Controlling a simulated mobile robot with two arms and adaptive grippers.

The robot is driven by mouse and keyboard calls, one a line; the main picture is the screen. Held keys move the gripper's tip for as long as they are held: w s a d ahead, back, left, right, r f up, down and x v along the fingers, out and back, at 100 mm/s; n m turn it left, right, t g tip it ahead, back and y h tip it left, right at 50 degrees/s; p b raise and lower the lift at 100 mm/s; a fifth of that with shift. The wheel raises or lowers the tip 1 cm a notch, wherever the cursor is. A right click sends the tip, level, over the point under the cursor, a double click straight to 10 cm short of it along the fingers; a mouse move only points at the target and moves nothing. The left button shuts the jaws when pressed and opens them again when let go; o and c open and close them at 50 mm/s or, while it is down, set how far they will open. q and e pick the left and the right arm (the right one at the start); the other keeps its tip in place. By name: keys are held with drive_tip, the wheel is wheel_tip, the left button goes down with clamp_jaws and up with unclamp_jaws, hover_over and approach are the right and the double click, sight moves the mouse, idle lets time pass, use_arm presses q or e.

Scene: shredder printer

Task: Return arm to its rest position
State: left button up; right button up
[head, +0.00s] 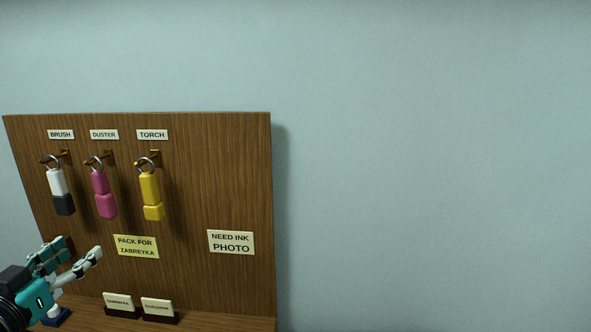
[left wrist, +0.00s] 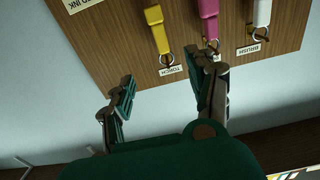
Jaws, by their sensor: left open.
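My left gripper (head: 82,249) is at the lower left of the head view, in front of the wooden pegboard (head: 200,200). Its fingers are apart, and nothing shows between them. In the left wrist view the gripper (left wrist: 167,80) is also open and empty, with the board beyond its fingertips. The board appears upside down there. My right gripper is in neither view.
A white-and-black brush (head: 60,190), a pink duster (head: 104,195) and a yellow torch (head: 151,195) hang from hooks. Notes (head: 231,242) are on the board. Small label cards (head: 157,306) stand on the ledge below. The wall at right is bare.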

use_arm(q)
drive_tip(key=s+d+f+g+y, duration=0.1)
drive_tip(key=s+d+f+g, duration=0.15)
drive_tip(key=f, duration=0.55)
drive_tip(key=s+d+f+g, duration=0.1)
drive_tip(key=s+f+g, duration=0.15)
drive_tip(key=f, duration=0.55)
drive_tip(key=s+d+f+g+y, duration=0.15)
drive_tip(key=s+f, duration=0.25)
drive_tip(key=f, duration=0.4)
drive_tip(key=s+d+f+m+g+h, duration=0.1)
drive_tip(key=s+d+f+g+h, duration=0.1)
drive_tip(key=s+d+f+g, duration=0.95)
drive_tip(key=s+d+f+t, duration=0.1)
drive_tip(key=s+f, duration=0.3)
drive_tip(key=f, duration=1)
drive_tip(key=s+f+t, duration=0.1)
drive_tip(key=s+f, duration=0.3)
drive_tip(key=f, duration=1.1)
drive_tip(key=s+a+f+g, duration=0.1)
drive_tip(key=s+a+f, duration=0.1)
drive_tip(key=s+f, duration=1.2)
drive_tip(key=shift+s+a+m+y, duration=0.3)
drive_tip(key=shift+s+a+y, duration=0.05)
drive_tip(key=shift+s, duration=0.4)
